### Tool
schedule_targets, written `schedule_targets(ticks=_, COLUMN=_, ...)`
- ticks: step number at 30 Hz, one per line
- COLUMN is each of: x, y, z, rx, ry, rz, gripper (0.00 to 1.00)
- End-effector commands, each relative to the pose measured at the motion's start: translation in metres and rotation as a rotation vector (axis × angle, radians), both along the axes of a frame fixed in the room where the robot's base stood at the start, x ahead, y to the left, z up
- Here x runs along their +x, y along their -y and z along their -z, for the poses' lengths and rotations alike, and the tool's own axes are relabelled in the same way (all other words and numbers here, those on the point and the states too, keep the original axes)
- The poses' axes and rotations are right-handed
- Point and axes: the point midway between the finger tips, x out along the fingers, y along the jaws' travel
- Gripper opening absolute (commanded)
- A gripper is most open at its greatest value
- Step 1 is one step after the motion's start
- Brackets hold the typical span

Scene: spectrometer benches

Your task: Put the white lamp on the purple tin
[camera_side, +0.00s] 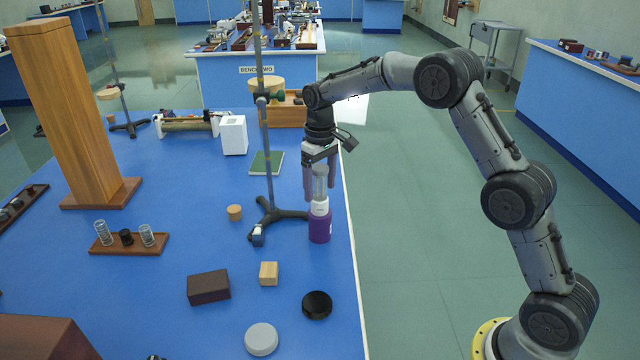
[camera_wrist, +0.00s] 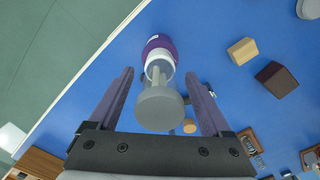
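The white lamp (camera_side: 320,207), a clear tube on a white base, stands upright on top of the purple tin (camera_side: 320,232) near the bench's right edge. In the wrist view its grey round cap (camera_wrist: 160,108) is closest to me, with the white base (camera_wrist: 159,60) beyond it and the purple tin (camera_wrist: 156,43) behind that. My gripper (camera_side: 320,188) is above the tin, its fingers on either side of the lamp's tube. The wrist view shows my gripper (camera_wrist: 160,76) open, with blue gaps between each finger and the lamp.
A stand with a tall rod (camera_side: 267,160) and dark tripod foot is just left of the lamp. A cork-coloured cylinder (camera_side: 234,212), wooden block (camera_side: 268,273), dark brown block (camera_side: 208,287), black disc (camera_side: 317,305) and grey disc (camera_side: 261,339) lie around. The bench edge is close on the right.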

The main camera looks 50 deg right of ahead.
Motion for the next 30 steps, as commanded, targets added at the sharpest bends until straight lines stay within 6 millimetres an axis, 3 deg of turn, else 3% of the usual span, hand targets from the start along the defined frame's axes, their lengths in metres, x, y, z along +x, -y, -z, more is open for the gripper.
schedule_targets(ticks=11, x=0.001, y=0.0, z=-0.011, rx=0.0, ry=0.002, rz=0.0, gripper=0.82)
schedule_targets(ticks=24, x=0.001, y=0.0, z=-0.095, rx=0.0, ry=0.005, rz=0.0, gripper=0.82)
schedule_targets(ticks=30, x=0.001, y=0.0, z=-0.117, rx=0.0, ry=0.001, rz=0.0, gripper=0.82)
